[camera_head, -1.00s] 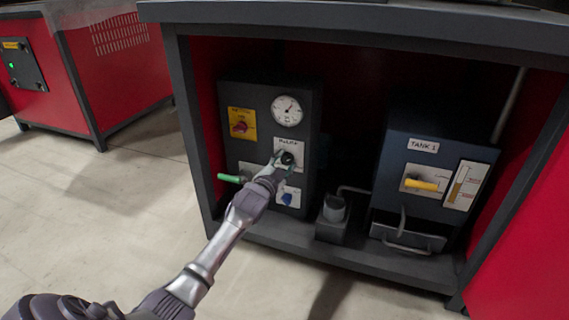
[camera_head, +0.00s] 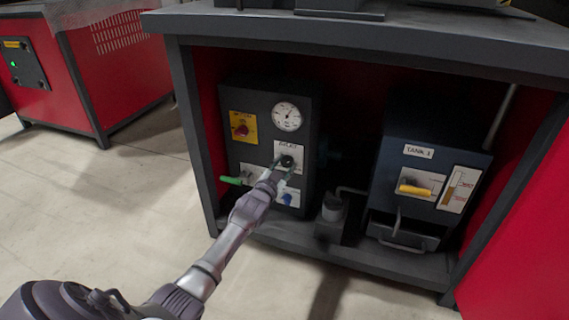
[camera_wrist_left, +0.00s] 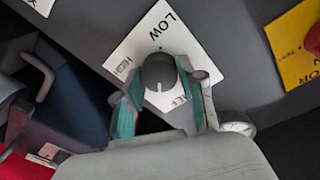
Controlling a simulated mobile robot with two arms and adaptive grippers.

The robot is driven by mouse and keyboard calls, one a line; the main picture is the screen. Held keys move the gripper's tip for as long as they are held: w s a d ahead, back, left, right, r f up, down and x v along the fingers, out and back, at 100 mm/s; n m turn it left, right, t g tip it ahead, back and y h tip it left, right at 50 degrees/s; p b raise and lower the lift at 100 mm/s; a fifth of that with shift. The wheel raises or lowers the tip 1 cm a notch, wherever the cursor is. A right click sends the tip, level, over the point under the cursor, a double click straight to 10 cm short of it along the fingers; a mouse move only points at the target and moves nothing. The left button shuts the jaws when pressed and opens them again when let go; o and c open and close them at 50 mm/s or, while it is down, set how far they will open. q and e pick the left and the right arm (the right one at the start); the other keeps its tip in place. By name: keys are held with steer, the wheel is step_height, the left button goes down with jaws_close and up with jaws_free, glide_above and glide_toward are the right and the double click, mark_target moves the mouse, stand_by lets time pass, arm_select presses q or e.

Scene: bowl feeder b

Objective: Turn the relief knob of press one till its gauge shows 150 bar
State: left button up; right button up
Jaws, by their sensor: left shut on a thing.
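The relief knob (camera_head: 287,161) is a dark round knob on a white plate in the middle of the dark press panel (camera_head: 255,100). In the left wrist view the knob (camera_wrist_left: 158,72) sits on a tilted plate marked LOW and HIGH. My left gripper (camera_head: 279,168) reaches it from below. In the left wrist view its teal-padded fingers (camera_wrist_left: 158,90) are shut on the knob, one on each side. The round white gauge (camera_head: 287,116) is above the knob; its needle and figures are too small to read surely. My right gripper is not in view.
A yellow plate with a red switch (camera_head: 241,128), a green lever (camera_head: 231,180) and a blue knob (camera_head: 287,199) surround the relief plate. The tank unit (camera_head: 405,185) with a yellow handle stands to the right. The bench frame (camera_head: 195,130) encloses them.

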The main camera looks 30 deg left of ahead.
arm_select(q)
steer(key=o, duration=1.1)
steer(key=shift+o, duration=0.2)
steer(key=shift+s, duration=0.15)
steer(key=s+d, duration=0.2)
steer(key=s, duration=0.9)
steer(key=shift+s, duration=0.3)
steer(key=shift+f, duration=0.1)
